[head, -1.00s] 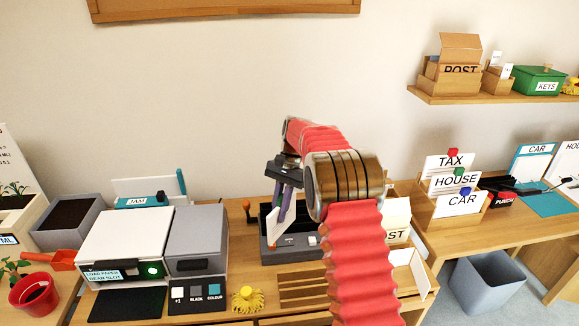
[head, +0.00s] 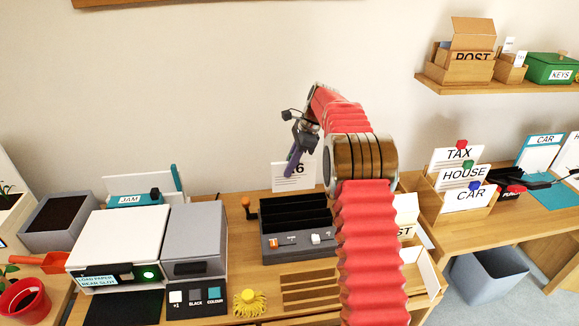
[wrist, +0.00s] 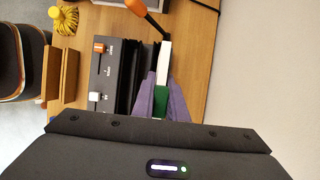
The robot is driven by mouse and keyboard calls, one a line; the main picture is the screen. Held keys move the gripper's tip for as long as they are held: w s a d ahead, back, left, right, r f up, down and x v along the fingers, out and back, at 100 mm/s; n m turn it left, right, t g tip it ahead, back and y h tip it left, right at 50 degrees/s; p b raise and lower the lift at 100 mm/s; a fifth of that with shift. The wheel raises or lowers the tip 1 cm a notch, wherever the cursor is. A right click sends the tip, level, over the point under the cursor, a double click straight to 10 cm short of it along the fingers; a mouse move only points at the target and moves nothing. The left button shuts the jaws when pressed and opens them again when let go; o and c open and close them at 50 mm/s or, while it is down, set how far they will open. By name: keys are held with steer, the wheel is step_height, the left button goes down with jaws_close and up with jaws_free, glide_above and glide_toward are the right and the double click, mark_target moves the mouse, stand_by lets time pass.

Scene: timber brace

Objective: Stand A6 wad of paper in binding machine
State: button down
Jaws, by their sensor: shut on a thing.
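An orange-handled lever (head: 248,208) stands at the machine's left side. A printer (head: 118,250) stands to the left, with a yellow brush-like thing (head: 250,302) near the desk front.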

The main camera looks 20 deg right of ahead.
glide_above(289, 190)
steer(key=shift+w+d+f, duration=0.1)
steer(key=shift+w+f, duration=0.05)
steer(key=shift+f, duration=1.05)
steer(key=shift+w+d+f, duration=0.1)
steer(key=shift+w+f, duration=0.05)
steer(key=shift+f, duration=1.05)
steer(key=shift+a+r, duration=0.1)
steer(key=shift+f, duration=0.2)
steer(key=shift+f, duration=0.35)
steer(key=shift+f, duration=0.35)
steer(key=shift+f, duration=1.1)
steer(key=shift+f, duration=0.65)
steer(key=shift+f, duration=0.25)
